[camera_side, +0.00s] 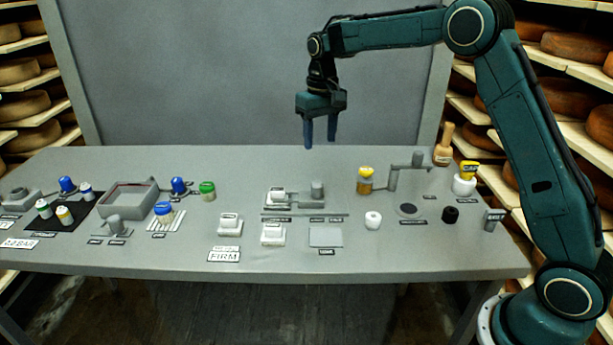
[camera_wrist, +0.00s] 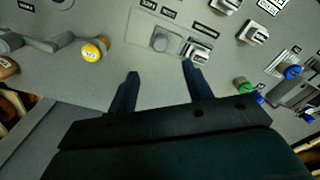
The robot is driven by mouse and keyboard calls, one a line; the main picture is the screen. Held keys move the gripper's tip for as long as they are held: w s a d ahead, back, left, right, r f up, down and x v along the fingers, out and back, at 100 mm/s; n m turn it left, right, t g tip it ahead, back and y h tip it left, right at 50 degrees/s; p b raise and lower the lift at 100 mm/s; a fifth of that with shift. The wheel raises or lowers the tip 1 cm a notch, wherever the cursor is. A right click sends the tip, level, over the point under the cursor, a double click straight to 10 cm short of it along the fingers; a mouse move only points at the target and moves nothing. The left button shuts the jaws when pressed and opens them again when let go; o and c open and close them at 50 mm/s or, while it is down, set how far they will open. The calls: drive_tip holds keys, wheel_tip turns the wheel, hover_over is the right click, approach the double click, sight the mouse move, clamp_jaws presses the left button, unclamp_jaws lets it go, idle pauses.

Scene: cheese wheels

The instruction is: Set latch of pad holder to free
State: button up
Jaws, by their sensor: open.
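A grey plate fixture (camera_side: 296,203) stands mid-table. It looks like the pad holder, but its labels are too small to read. A white block (camera_side: 277,196) sits at its left end and a grey round knob (camera_side: 317,188) at its right; I cannot tell which part is the latch, or its setting. In the wrist view the fixture (camera_wrist: 150,28) lies ahead of the fingers, with the knob (camera_wrist: 160,40) and white block (camera_wrist: 197,52) showing. My gripper (camera_side: 320,146) is open and empty, pointing down, well above the table behind the fixture; it also shows in the wrist view (camera_wrist: 160,70).
Two white blocks (camera_side: 230,223) (camera_side: 272,234) stand in front, by a FIRM sign (camera_side: 223,256). A yellow-capped jar (camera_side: 365,181) and a grey stand (camera_side: 393,179) are to the right. A green-lidded jar (camera_side: 208,191) and grey tray (camera_side: 129,203) are left. The table behind the fixture is clear.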

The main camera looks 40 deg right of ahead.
sight(317, 183)
drive_tip(key=shift+w+d+f, duration=0.15)
drive_tip(key=shift+w+f, duration=0.4)
drive_tip(key=shift+f, duration=0.2)
drive_tip(key=shift+f, duration=0.15)
wheel_tip(317, 183, down, 14)
drive_tip(key=shift+r, duration=0.25)
